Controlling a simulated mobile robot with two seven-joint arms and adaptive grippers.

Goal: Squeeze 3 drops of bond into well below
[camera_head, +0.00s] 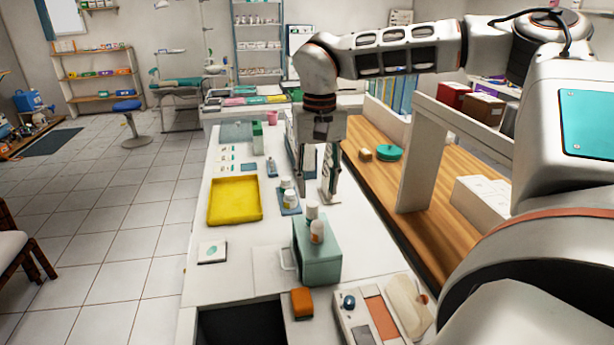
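My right gripper (318,190) hangs fingers down over the white counter (240,270). Its two fingers are apart, and I see nothing between them. Which bottle is the bond I cannot tell. I cannot make out a well for certain. My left gripper is not in view.
A yellow tray (235,200) lies left of the bottles. A white square with a green mark (212,252) and an orange block (302,303) lie nearer. A wooden shelf with a white upright (425,155) borders the counter on the right. The counter's front left is mostly clear.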

